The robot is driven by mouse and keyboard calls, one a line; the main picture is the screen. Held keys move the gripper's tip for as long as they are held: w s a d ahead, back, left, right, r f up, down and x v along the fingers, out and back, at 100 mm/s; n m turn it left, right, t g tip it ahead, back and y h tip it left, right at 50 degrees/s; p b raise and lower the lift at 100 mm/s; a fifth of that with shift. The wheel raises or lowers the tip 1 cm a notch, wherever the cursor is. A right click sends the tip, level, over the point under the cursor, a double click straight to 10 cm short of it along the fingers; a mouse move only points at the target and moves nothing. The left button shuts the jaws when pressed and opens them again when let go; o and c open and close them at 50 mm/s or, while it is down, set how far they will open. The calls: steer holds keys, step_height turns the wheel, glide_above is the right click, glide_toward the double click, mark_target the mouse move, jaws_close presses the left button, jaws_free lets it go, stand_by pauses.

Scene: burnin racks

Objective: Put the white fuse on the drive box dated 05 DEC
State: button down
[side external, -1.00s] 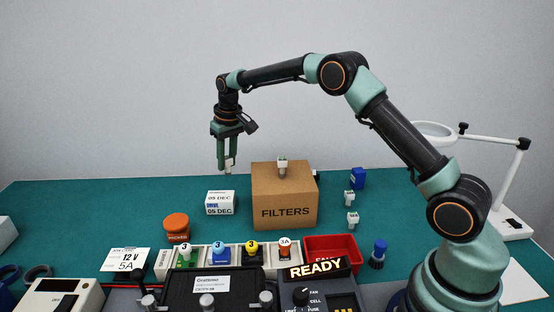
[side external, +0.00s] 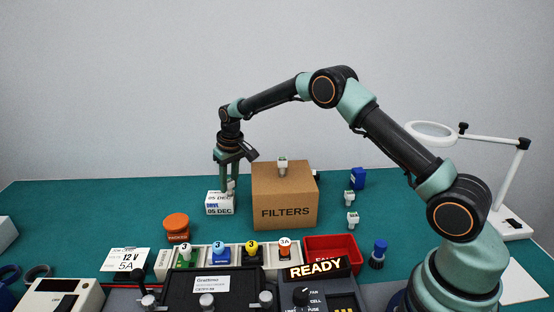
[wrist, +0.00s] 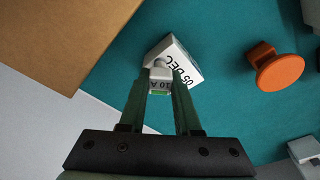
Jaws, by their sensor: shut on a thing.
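The drive box (side external: 219,204) is a small white box marked 05 DEC, standing on the green mat left of the filters carton. It also shows in the wrist view (wrist: 183,62), partly hidden behind the fuse. My gripper (side external: 228,183) points down at the right part of the box's top. It is shut on the white fuse (side external: 231,187), which shows between the fingertips in the wrist view (wrist: 160,77) with a 10 A label and a green band. The fuse is at the box's top; I cannot tell whether they touch.
The brown FILTERS carton (side external: 284,198) stands close to the right of my gripper, with another white fuse (side external: 282,165) on top. More fuses (side external: 349,198) stand right of the carton. A rack with several coloured fuses (side external: 220,255) lies in front.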

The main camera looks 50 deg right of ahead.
steer(key=c, duration=0.6)
jaws_free()
steer(key=s+a+r+t, duration=0.1)
steer(key=s+r, duration=0.3)
steer(key=r, duration=0.6)
steer(key=s+r, duration=0.5)
steer(key=r, duration=0.4)
steer(key=s+t, duration=0.1)
steer(key=s, duration=0.6)
steer(key=s+a, duration=0.1)
steer(key=s, duration=0.6)
steer(key=s+a+t, duration=0.1)
steer(key=s, duration=0.5)
steer(key=shift+s+f+n+t, duration=0.2)
steer(key=shift+s+n+t, duration=0.1)
steer(key=shift+s+n, duration=0.1)
